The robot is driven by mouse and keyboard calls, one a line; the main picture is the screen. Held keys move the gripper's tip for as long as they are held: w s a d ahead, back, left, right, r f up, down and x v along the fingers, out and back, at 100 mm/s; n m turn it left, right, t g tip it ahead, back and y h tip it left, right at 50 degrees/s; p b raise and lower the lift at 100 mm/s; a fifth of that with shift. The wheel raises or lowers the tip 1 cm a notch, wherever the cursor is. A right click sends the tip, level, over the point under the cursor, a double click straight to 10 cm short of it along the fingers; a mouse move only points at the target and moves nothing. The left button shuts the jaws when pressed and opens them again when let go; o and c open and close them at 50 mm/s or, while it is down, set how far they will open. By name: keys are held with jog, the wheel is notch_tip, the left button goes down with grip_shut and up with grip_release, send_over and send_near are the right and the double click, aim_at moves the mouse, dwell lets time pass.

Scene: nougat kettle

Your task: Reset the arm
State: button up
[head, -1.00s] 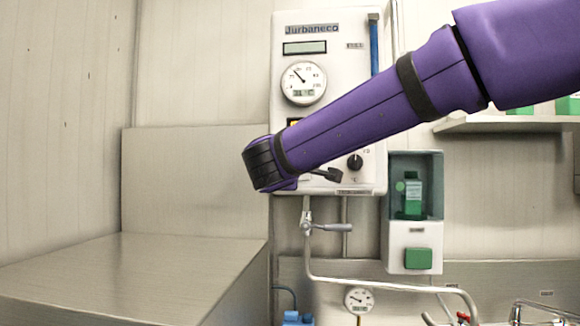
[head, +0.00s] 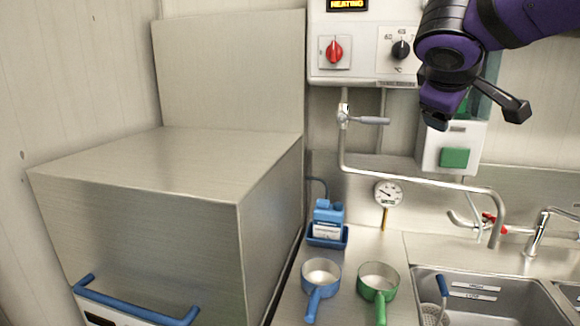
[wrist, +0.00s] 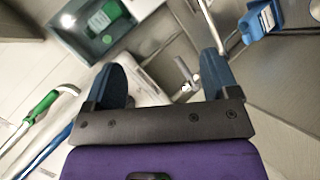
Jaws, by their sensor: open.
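My gripper (head: 436,121) hangs at the end of my purple arm, in front of the wall at upper right in the head view. Its fingers look small and dark there. In the wrist view my gripper (wrist: 164,72) shows two dark blue fingers spread apart, with nothing between them. It touches nothing that I can see.
A control panel (head: 362,68) and a dispenser with a green button (head: 454,157) are on the wall near my gripper. Below stand a blue device (head: 327,222), a white-blue pan (head: 321,272), a green pan (head: 378,280) and a sink (head: 480,290). A steel box (head: 140,215) stands left.

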jog(key=s+d+f+m+g+y, duration=0.1)
jog(key=s+f+m+g+y, duration=0.1)
jog(key=s+f, duration=0.4)
jog(key=s+d+f+m+g+y, duration=0.2)
jog(key=s+f+m+y, duration=0.2)
jog(key=s, duration=1)
notch_tip(320, 180, down, 3)
jog(key=shift+s+m+y, duration=0.3)
jog(key=shift+m, duration=0.4)
